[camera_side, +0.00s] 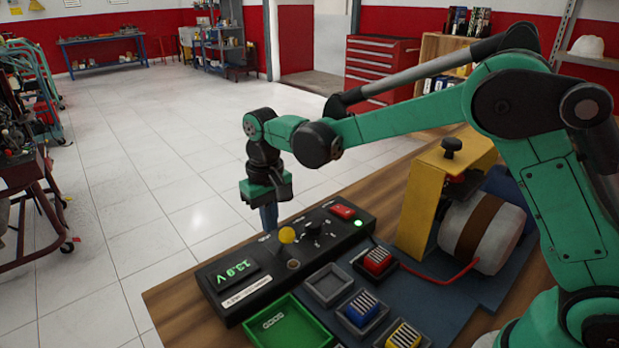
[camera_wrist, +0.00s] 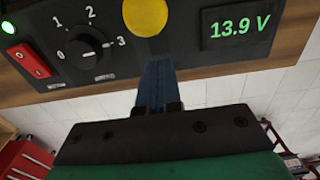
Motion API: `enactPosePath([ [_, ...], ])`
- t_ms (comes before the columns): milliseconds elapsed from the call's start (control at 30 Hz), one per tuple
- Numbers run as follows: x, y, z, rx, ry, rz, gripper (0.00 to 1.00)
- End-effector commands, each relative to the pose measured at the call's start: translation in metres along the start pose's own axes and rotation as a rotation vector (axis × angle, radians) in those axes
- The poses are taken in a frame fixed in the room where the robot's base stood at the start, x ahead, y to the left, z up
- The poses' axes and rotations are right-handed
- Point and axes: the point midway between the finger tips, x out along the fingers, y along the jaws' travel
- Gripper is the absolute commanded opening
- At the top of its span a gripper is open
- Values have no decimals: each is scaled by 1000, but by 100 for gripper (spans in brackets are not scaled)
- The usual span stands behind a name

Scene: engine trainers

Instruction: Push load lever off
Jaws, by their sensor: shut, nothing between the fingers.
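The load lever appears to be the one with the yellow ball knob (camera_side: 287,235) on the black control panel (camera_side: 262,272). The yellow knob shows large at the top of the wrist view (camera_wrist: 145,15). My gripper (camera_side: 270,220) points down at the panel's far edge, just beyond the knob. Its blue fingers are shut and empty, and in the wrist view my fingertips (camera_wrist: 156,65) sit close to the knob. I cannot tell whether they touch it. The lever's shaft is mostly hidden.
The panel carries a 13.9 V display (camera_side: 238,272), a rotary dial (camera_side: 313,228), a red switch (camera_side: 343,211) and a lit green lamp (camera_side: 358,223). A green tray (camera_side: 285,325), a grey tray (camera_side: 328,285) and striped blocks lie in front. A yellow-framed engine (camera_side: 430,200) stands to the right.

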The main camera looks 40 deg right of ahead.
Motion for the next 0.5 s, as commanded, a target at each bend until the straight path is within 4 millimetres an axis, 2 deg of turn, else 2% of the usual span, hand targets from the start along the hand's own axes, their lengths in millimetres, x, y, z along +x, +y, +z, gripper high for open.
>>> enactPosePath([
  [167,-2,0,-4,0,0,0,0],
  [500,-31,0,-4,0,0,0,0],
])
